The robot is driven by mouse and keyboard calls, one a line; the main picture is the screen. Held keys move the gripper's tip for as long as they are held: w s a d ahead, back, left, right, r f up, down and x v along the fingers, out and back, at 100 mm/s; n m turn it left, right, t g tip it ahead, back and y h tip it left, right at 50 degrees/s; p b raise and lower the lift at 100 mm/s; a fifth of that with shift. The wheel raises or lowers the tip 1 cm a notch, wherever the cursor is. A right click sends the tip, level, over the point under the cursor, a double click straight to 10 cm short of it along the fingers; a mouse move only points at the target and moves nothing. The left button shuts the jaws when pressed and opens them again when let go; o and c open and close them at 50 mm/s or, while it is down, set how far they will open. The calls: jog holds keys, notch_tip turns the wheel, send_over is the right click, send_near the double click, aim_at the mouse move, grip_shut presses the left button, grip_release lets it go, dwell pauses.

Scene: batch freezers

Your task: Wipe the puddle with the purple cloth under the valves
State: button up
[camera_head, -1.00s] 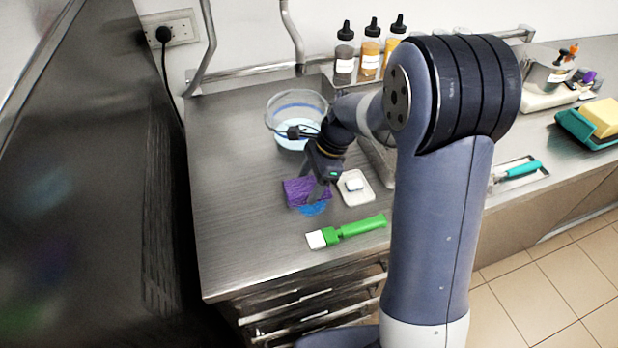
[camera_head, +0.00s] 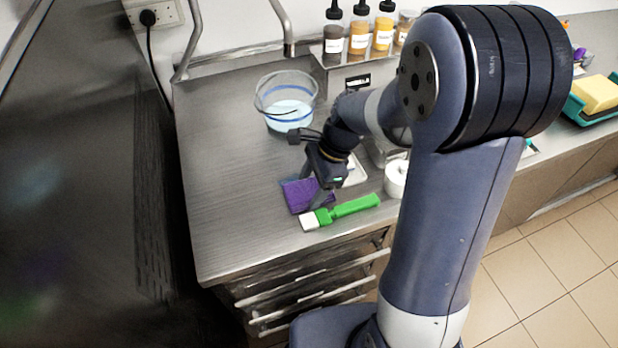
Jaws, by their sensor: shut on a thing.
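The purple cloth (camera_head: 300,196) lies folded on the steel counter (camera_head: 225,200), left of the green-handled brush (camera_head: 345,208). My gripper (camera_head: 316,190) points down and is shut on the right part of the cloth, with the cloth at counter height. A small bluish edge shows at the cloth's upper left. I cannot tell whether it is puddle liquid or cloth. No other part of the blue puddle shows, and the area under the cloth is hidden. I cannot make out any valves.
A clear tub of bluish liquid (camera_head: 287,102) stands behind the cloth. A white dish (camera_head: 357,173) is partly hidden behind my gripper, with a white roll (camera_head: 396,180) to its right. Labelled bottles (camera_head: 359,30) line the back. The counter's left side is clear.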

jog(key=shift+s+a+p, duration=0.15)
jog(key=shift+s+a, duration=0.1)
jog(key=shift+a, duration=0.4)
jog(key=shift+s+a+p, duration=0.15)
jog(key=shift+s+a, duration=0.05)
jog(key=shift+a, duration=0.4)
jog(key=shift+w+a+p, duration=0.2)
jog(key=shift+w+p, duration=0.1)
jog(key=shift+w, duration=0.45)
jog(key=shift+w+a+p, duration=0.25)
jog(key=shift+w, duration=0.55)
jog(key=shift+w+a+p, duration=0.2)
jog(key=shift+w+p, duration=0.1)
jog(key=shift+w, duration=0.45)
jog(key=shift+w+a+f+p, duration=0.1)
jog(key=shift+w+a+p, duration=0.15)
jog(key=shift+w, duration=0.45)
jog(key=shift+w+a+p, duration=0.1)
jog(key=shift+w+p, duration=0.1)
jog(key=shift+w, duration=0.5)
